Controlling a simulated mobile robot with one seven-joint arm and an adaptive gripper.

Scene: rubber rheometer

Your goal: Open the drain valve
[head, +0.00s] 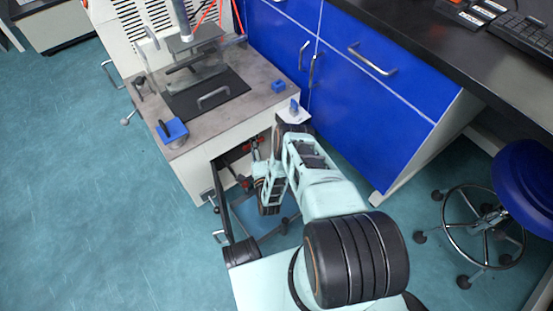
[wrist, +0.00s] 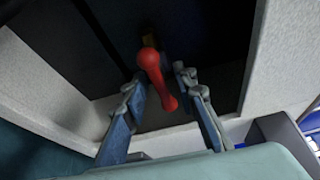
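The drain valve shows a red handle (wrist: 150,62) in the wrist view, mounted inside a dark recess in a pale cabinet. It has a rounded knob at the upper end and runs down to a narrower lower end. My gripper (wrist: 162,85) is open, with one finger on each side of the handle. There appears to be a gap at both fingers, so it is not clamped. In the head view, red parts (head: 246,148) show in the opening under the machine's bench, partly hidden by my arm. The gripper's fingertips are hard to make out there.
The machine's grey benchtop (head: 225,120) stands above the opening, holding a blue block (head: 172,131). Pale cabinet walls (wrist: 38,75) frame the recess closely. Blue cabinets (head: 375,85) stand to the right, with a blue stool (head: 520,185) farther right. The left floor is clear.

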